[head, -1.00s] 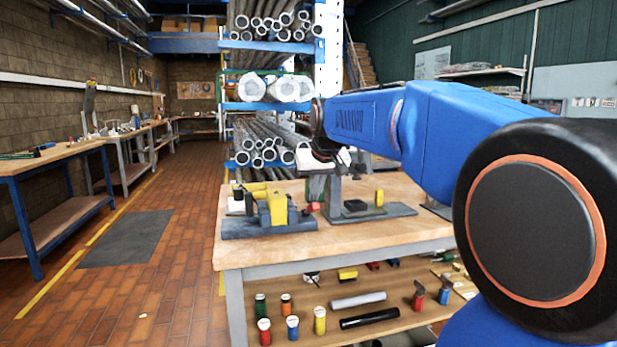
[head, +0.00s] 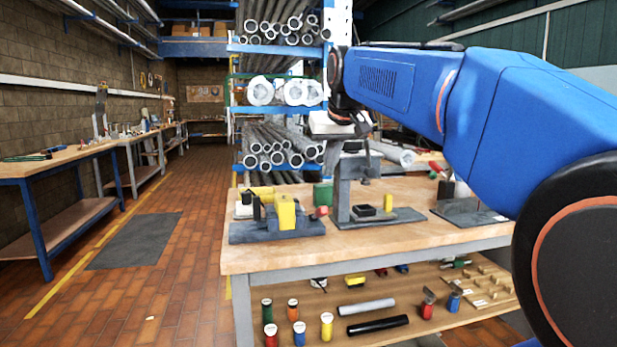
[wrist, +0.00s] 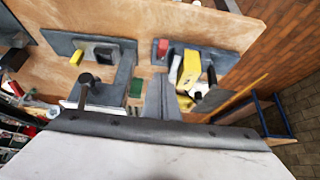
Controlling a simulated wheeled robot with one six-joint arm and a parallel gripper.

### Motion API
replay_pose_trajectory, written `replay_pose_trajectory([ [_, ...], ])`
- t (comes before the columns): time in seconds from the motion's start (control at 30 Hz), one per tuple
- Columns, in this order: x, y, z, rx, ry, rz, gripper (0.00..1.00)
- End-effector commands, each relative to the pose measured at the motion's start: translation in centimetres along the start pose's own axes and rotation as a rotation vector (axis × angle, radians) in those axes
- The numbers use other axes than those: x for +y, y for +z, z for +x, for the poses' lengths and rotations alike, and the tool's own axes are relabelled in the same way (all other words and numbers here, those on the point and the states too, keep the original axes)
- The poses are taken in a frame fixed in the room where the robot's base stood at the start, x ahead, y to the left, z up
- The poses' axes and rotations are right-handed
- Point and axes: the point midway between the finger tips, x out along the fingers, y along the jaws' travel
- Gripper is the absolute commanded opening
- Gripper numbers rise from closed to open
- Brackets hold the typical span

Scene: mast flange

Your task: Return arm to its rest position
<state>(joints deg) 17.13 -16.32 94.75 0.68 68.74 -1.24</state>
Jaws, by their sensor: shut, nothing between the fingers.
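My blue arm reaches in from the right of the head view, above the workbench (head: 300,254). Its wrist end is at the centre, in front of the pipe rack. My gripper (wrist: 162,76) shows in the wrist view as grey fingers held together, with nothing between them. It hangs above the bench, apart from the fixtures as far as I can tell. In the head view its fingertips are hard to make out against the dark upright stand (head: 343,190).
A grey fixture with a yellow block (head: 286,212) stands at the bench's left, beside a green block (head: 323,194). A yellow post (head: 388,203) stands on the stand's base. The pipe rack (head: 278,111) is behind. The floor aisle (head: 190,215) at left is clear.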

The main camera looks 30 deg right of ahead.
Motion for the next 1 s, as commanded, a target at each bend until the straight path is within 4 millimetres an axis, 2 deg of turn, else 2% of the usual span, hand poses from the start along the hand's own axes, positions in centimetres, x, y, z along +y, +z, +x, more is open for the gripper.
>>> replay_pose_trajectory([
  [0.23, -0.1, 0.4, -0.2, -0.001, -0.001, -0.002, 0.0],
  [0.37, -1.1, 2.7, 0.3, -0.01, -0.011, -0.018, 0.0],
  [0.47, -2.3, 6.3, 1.2, -0.026, -0.026, -0.041, 0.0],
  [0.57, -3.7, 10.9, 2.5, -0.045, -0.043, -0.07, 0.0],
  [0.8, -6.1, 23.6, 6.4, -0.094, -0.084, -0.146, 0.0],
  [1.0, -6.8, 33.8, 10.0, -0.131, -0.114, -0.207, 0.0],
])
